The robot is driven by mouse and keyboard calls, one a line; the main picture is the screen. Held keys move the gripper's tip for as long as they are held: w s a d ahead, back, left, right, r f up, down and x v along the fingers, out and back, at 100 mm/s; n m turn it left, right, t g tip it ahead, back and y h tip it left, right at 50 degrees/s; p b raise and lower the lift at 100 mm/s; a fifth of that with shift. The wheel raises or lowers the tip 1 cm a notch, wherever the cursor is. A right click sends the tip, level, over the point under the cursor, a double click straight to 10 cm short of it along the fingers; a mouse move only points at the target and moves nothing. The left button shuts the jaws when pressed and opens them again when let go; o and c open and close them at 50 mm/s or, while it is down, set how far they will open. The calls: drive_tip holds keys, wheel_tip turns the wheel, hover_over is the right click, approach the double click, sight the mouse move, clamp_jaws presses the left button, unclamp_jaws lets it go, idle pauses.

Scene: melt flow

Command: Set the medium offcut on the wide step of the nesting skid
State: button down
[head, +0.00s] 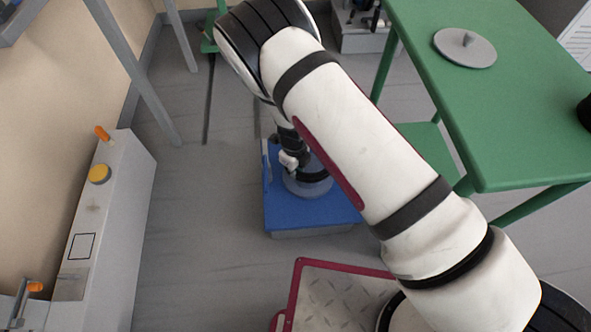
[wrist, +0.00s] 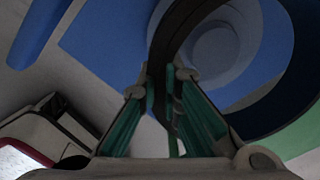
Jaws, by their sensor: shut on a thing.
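The nesting skid (head: 290,220) is a blue platform on the floor with a grey round stepped piece (head: 308,188) on top. In the wrist view the stepped piece shows as pale concentric rounds (wrist: 213,52) on the blue deck (wrist: 105,45). My gripper (wrist: 165,85) is shut on the wall of a dark curved ring, seemingly the medium offcut (wrist: 180,25). The ring curves past the steps in the wrist view; I cannot tell whether it rests on one or hangs above. In the head view my gripper (head: 292,160) is over the skid, partly hidden by my arm.
A green table (head: 500,110) with a grey lidlike disc (head: 465,48) stands at the right. A pale cabinet (head: 110,220) with orange handles and a yellow button runs along the left wall. Grey floor (head: 205,220) between cabinet and skid is clear.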

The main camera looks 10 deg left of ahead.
drive_tip(key=b, duration=0.3)
hover_over(296, 189)
drive_tip(key=shift+a+f, duration=0.1)
drive_tip(key=shift+f, duration=2.45)
drive_tip(key=shift+f+b, duration=1.25)
drive_tip(key=shift+f, duration=0.5)
drive_tip(key=c, duration=1.7)
unclamp_jaws()
drive_tip(key=shift+w+r, duration=0.1)
drive_tip(key=r, duration=1.2)
drive_tip(key=shift+s+a, duration=0.1)
drive_tip(key=shift+s, duration=0.15)
